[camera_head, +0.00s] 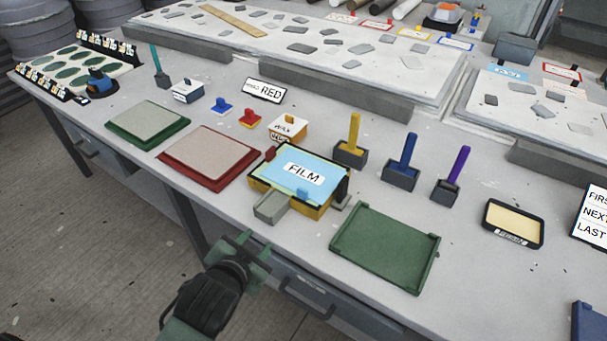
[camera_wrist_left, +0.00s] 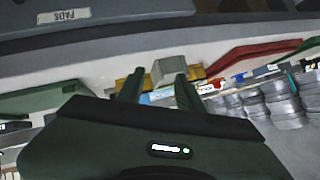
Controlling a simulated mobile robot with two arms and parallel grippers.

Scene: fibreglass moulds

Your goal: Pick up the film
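The film (camera_head: 302,174) is a light blue sheet with a white FILM label. It lies flat on a yellow and black holder (camera_head: 261,190) near the table's front edge. A grey block (camera_head: 271,207) sticks out at the holder's front, and it also shows in the wrist view (camera_wrist_left: 169,69). A small blue tab (camera_head: 303,194) shows at the film's front edge. My left gripper (camera_head: 248,249) is open and empty, in front of the table edge, short of the holder and to its left. Its two fingers (camera_wrist_left: 159,92) are apart in the wrist view. My right gripper is not in view.
A red-framed board (camera_head: 208,158) lies left of the holder and a green tray (camera_head: 385,248) lies to its right. Brushes in grey pots (camera_head: 401,175) stand behind. A RED sign (camera_head: 265,91) stands farther back. The table's front drawers (camera_head: 308,292) are close to my gripper.

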